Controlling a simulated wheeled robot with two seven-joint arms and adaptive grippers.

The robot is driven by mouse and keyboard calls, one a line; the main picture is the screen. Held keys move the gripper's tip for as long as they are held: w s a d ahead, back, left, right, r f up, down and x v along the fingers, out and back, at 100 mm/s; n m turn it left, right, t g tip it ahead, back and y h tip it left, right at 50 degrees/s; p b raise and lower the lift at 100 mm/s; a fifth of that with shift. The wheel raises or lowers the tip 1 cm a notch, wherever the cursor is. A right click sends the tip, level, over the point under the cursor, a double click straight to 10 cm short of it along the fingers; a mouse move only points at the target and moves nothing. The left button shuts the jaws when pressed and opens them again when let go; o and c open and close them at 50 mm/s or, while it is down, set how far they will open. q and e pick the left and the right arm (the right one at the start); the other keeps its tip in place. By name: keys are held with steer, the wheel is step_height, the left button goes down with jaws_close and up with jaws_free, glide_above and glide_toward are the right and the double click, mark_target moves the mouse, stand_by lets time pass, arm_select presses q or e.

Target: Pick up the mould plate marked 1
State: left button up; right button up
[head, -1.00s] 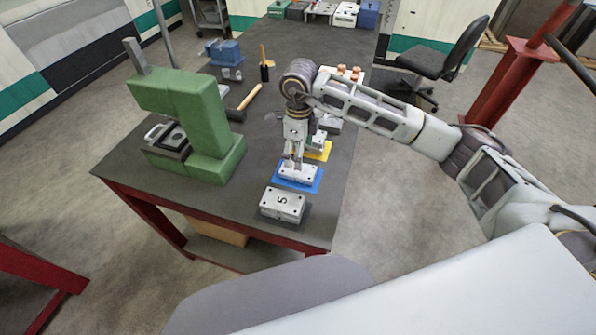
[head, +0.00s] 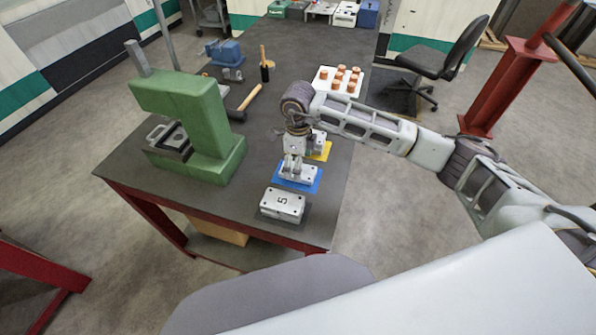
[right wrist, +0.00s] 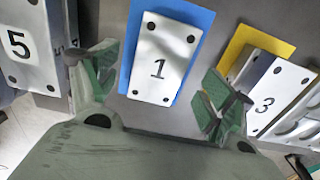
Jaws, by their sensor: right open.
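The mould plate marked 1 (right wrist: 160,60) is a pale metal block with dark corner holes, lying on a blue mat (right wrist: 190,15). In the head view this plate (head: 309,171) is partly covered by my gripper. My right gripper (right wrist: 158,90) is open above the plate, its green-padded fingers to either side of it in the right wrist view. In the head view the right gripper (head: 293,176) points down over the blue mat. I cannot tell whether the fingers touch the plate. My left gripper is not in view.
The plate marked 5 (head: 282,204) stands at the near edge of the table. The plate marked 3 (right wrist: 270,85) sits on a yellow mat (right wrist: 238,45). A green press (head: 195,115) and a hammer (head: 245,103) are to the left. A white board with copper-coloured pieces (head: 325,77) lies behind.

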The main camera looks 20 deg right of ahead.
steer(key=shift+f, duration=1.35)
steer(key=shift+r, duration=0.1)
steer(key=c, duration=1.5)
steer(key=shift+r, duration=0.1)
steer(key=shift+r+b, duration=0.7)
steer(key=shift+r, duration=4.2)
